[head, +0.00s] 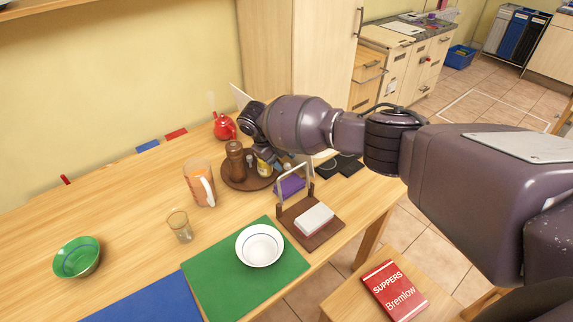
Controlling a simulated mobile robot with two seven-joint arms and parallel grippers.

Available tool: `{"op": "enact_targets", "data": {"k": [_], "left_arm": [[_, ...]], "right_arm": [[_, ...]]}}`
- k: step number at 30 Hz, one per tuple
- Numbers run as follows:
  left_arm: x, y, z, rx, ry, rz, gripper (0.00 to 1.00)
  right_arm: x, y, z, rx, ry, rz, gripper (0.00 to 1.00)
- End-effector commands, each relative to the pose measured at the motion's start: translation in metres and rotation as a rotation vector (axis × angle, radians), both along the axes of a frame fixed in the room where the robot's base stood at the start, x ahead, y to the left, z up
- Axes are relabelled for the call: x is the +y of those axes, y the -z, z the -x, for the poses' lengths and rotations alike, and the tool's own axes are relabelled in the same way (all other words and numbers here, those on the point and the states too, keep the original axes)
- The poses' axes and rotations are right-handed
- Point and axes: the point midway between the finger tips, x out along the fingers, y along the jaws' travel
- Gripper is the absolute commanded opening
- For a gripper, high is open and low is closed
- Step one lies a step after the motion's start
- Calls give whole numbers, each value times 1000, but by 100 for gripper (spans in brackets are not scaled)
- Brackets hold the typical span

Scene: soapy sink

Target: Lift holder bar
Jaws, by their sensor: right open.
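The holder has a brown wooden base (318,239) and carries a stack of white napkins (315,218). Its pale arched bar (295,171) stands upright over the back left side of the base. My right arm reaches in from the right, above and behind the holder. My right gripper (276,166) points down over the brown round tray, left of and beyond the bar, apart from it as far as I can see. It is open, with its fingertips small and partly hidden among the tray's items. My left gripper is not in view.
The round tray (234,183) holds a brown pepper mill (235,160) and small bottles. A red kettle (224,126), orange jug (199,183), glass (180,226) and white bowl (259,246) on a green mat (215,285) stand nearby. A purple item (289,187) lies behind the holder.

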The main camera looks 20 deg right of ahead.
Motion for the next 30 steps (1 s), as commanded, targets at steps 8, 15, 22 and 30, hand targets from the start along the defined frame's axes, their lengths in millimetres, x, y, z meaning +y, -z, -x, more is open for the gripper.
{"op": "enact_targets", "data": {"k": [8,15,22,30], "left_arm": [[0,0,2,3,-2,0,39],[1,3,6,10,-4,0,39],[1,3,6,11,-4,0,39],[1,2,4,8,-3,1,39]], "right_arm": [[21,-45,0,-1,-1,-2,44],[29,-63,0,0,-1,0,44],[30,-65,0,1,-1,0,44],[30,-64,0,1,1,0,44]]}}
